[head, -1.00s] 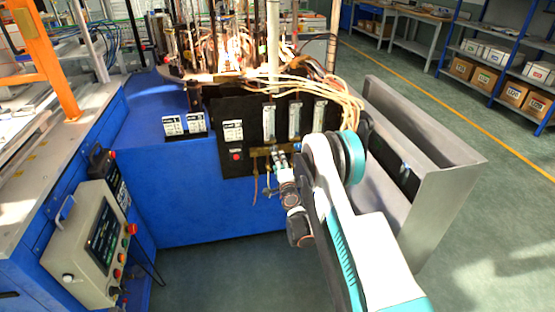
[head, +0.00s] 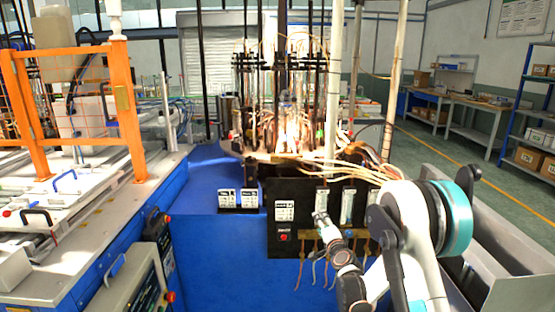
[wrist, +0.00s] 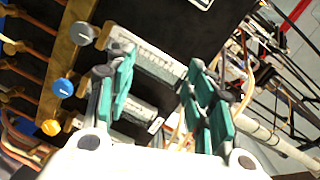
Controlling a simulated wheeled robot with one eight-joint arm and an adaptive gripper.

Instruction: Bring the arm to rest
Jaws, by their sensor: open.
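My arm (head: 408,245) reaches in from the lower right of the head view, bent, with its end close to the black panel of the flame machine. My gripper (head: 322,222) is small in the head view, in front of the flow meters. In the wrist view my gripper (wrist: 158,88) shows its two teal-padded fingers spread apart with nothing held between them. A clear flow meter (wrist: 150,60) on the black panel (wrist: 165,20) lies behind the fingers. I cannot tell whether the fingers touch the panel.
Blue, orange and grey valve knobs (wrist: 62,88) sit on a brass bar left of my fingers. The sealing machine with its flame (head: 288,130) stands on the blue bench (head: 210,175). A metal trough (head: 500,240) is at the right. An orange guard frame (head: 125,110) stands at the left.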

